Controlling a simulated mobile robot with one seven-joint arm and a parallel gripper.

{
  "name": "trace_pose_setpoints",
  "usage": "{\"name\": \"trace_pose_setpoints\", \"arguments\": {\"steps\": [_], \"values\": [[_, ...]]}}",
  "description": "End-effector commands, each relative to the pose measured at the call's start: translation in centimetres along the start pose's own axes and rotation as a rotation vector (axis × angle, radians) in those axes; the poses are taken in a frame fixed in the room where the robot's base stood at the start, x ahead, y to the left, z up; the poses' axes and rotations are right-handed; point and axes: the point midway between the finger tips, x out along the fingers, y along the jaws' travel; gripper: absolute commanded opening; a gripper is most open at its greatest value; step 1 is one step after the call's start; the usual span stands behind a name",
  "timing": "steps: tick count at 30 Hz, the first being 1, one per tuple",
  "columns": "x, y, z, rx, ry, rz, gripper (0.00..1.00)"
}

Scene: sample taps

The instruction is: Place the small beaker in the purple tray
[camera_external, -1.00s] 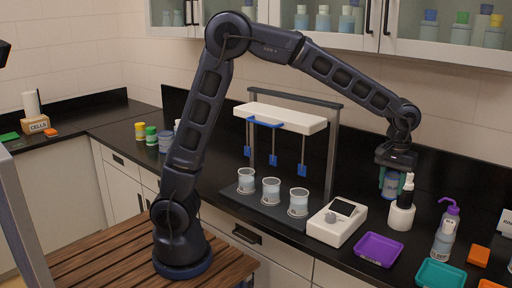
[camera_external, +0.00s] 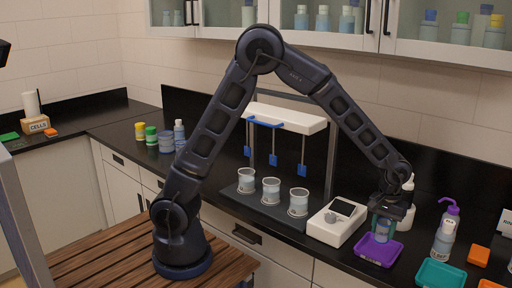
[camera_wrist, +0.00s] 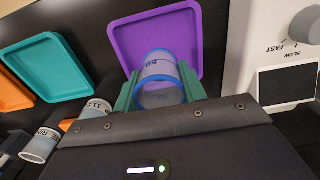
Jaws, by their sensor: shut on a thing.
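The small beaker, clear with a bluish tint and dark markings, is between the green fingers of my gripper (camera_external: 384,226). In the wrist view the beaker (camera_wrist: 160,70) shows upright in the grip, over the near part of the purple tray (camera_wrist: 187,29). My gripper (camera_wrist: 160,92) is shut on the beaker. In the external view the beaker is low over the tray; I cannot tell whether its base touches the tray.
A teal tray (camera_external: 438,274) and a purple-capped wash bottle (camera_external: 445,236) stand to the right. The white device with a screen (camera_external: 337,223) is close on the left. A white bottle (camera_external: 407,192) stands behind my gripper. Several beakers (camera_external: 271,190) stand under the stirrer rack.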

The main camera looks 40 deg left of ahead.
Motion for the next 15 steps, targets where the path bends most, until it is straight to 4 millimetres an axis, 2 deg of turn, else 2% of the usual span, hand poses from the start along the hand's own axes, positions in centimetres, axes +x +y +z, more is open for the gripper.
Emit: {"name": "trace_pose_setpoints", "arguments": {"steps": [4,11,15], "values": [[1.0,0.0,0.0,0.0,-0.001,-0.002,0.2],[4.1,-0.1,0.0,0.0,-0.001,-0.003,0.2],[4.3,-0.1,0.0,0.0,0.0,-0.001,0.2]]}}
